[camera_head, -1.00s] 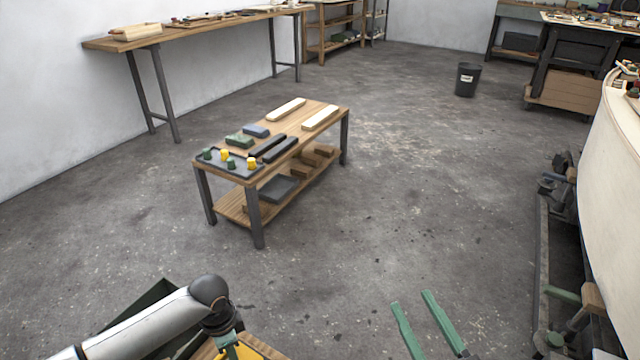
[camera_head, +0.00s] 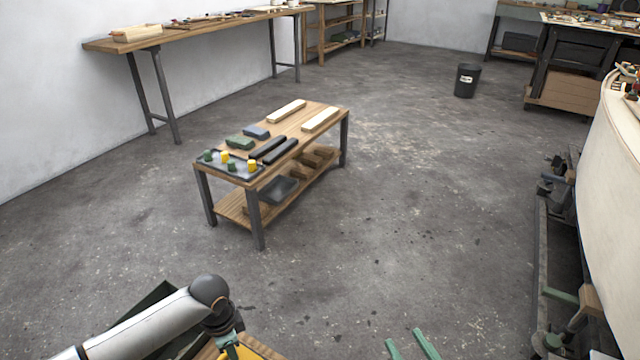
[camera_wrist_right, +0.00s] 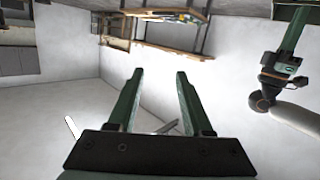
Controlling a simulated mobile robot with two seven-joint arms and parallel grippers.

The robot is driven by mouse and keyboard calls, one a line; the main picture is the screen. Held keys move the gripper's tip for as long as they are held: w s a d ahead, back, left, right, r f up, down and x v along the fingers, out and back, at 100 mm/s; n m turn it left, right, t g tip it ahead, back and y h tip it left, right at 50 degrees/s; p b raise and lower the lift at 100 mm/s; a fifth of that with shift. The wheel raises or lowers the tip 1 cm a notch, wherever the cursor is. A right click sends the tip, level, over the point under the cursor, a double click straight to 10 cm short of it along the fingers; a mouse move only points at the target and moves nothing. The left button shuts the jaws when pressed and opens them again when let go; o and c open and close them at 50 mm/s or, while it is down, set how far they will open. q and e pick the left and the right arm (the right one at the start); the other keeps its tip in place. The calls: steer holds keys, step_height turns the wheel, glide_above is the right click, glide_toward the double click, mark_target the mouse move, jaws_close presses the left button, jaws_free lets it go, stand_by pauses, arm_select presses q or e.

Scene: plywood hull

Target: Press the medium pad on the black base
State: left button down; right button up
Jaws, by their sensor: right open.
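On the low wooden bench (camera_head: 285,127) in the head view lie two long dark blocks, a left one (camera_head: 267,147) and a right one (camera_head: 281,151). Beside them lie a green block (camera_head: 240,142) and a blue-grey block (camera_head: 256,132). I cannot tell which of these is the medium pad or the black base. My right gripper (camera_head: 408,346) shows two green fingers at the bottom edge, apart and empty, far from the bench. It is also open in the right wrist view (camera_wrist_right: 158,78). My left arm comes in at the lower left; its jaws are not clear.
A dark tray (camera_head: 212,164) with green and yellow pieces sits on the bench's near end. Two pale wooden bars lie at its far end. A dark bin (camera_head: 278,190) is on its lower shelf. The pale hull (camera_head: 612,190) stands at right. Floor around the bench is clear.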

arm_select(q)
steer(key=shift+r, duration=0.3)
steer(key=shift+r+p, duration=0.25)
steer(key=shift+p, duration=0.3)
steer(key=shift+r+p, duration=0.2)
steer(key=shift+p, duration=0.1)
steer(key=shift+r+p, duration=0.25)
steer(key=shift+p, duration=0.05)
arm_select(e)
steer(key=s+f+g, duration=0.3)
steer(key=f, duration=0.3)
steer(key=s+f+m+g+h, duration=0.1)
steer(key=s+f+g, duration=0.2)
steer(key=f, duration=0.3)
steer(key=shift+s+a+m, duration=0.15)
steer(key=shift+s+m, duration=0.15)
steer(key=shift+s, duration=0.25)
steer(key=shift+f, duration=0.1)
